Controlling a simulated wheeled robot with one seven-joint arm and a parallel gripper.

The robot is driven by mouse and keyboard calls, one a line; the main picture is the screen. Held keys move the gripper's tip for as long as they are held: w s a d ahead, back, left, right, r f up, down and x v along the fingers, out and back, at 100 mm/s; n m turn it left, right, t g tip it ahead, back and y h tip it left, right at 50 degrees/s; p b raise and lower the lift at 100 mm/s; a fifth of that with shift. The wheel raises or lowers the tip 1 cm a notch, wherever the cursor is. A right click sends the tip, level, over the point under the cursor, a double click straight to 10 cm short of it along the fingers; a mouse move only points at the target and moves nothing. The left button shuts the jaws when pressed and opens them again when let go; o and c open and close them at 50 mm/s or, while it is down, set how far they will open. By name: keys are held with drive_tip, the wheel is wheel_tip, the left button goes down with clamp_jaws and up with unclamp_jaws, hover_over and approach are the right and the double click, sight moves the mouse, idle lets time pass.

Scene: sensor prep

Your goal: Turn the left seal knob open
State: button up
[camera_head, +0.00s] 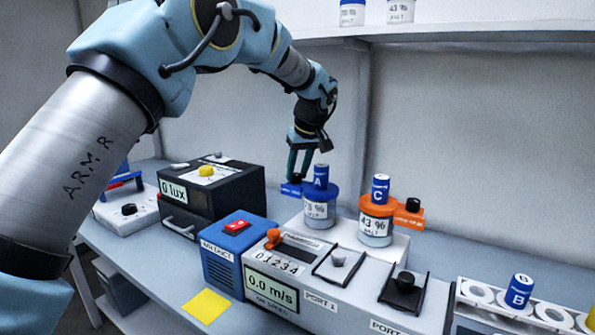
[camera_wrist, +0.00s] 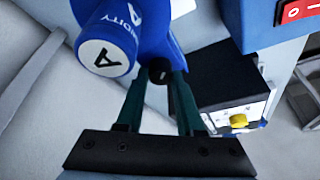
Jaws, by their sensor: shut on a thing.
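The left jar (camera_head: 319,213) has a blue lid and a white label, and a blue cylinder marked A (camera_head: 321,176) stands upright on top. The left seal knob (camera_head: 296,178) is a small black knob on a blue tab at the lid's left side. My gripper (camera_head: 299,172) points down over this tab, its green fingers shut on the knob. In the wrist view the black knob (camera_wrist: 157,71) shows between the fingertips (camera_wrist: 161,78), beside the blue lid (camera_wrist: 155,35) and cylinder A (camera_wrist: 104,57). The fingers partly hide the knob.
A second jar (camera_head: 376,229) with an orange lid, cylinder C (camera_head: 380,188) and its own black knob (camera_head: 413,204) stands to the right. A black lux box (camera_head: 212,190) is at left. A blue box with a red switch (camera_head: 236,227) and a grey port console (camera_head: 330,290) stand in front.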

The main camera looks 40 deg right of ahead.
clamp_jaws()
drive_tip(key=shift+m, duration=0.3)
drive_tip(key=m+h+b, duration=0.1)
drive_tip(key=m, duration=0.1)
drive_tip(key=shift+w+a+m, duration=0.1)
drive_tip(key=shift+a+m, duration=0.05)
drive_tip(key=shift+m, duration=0.15)
drive_tip(key=m, duration=0.2)
drive_tip(key=m+g+h, duration=0.1)
drive_tip(key=m, duration=0.1)
drive_tip(key=shift+w+a+r+m+g, duration=0.1)
drive_tip(key=shift+m+g, duration=0.2)
drive_tip(key=m+g+p, duration=0.1)
drive_tip(key=m, duration=0.1)
drive_tip(key=m+g+h+p, duration=0.1)
drive_tip(key=m+p, duration=0.1)
drive_tip(key=m, duration=0.1)
drive_tip(key=shift+w+r, duration=0.1)
drive_tip(key=shift+m+g+p, duration=0.9)
drive_tip(key=shift+m+p, duration=0.15)
drive_tip(key=shift+m, duration=1.45)
drive_tip(key=o, duration=0.8)
unclamp_jaws()
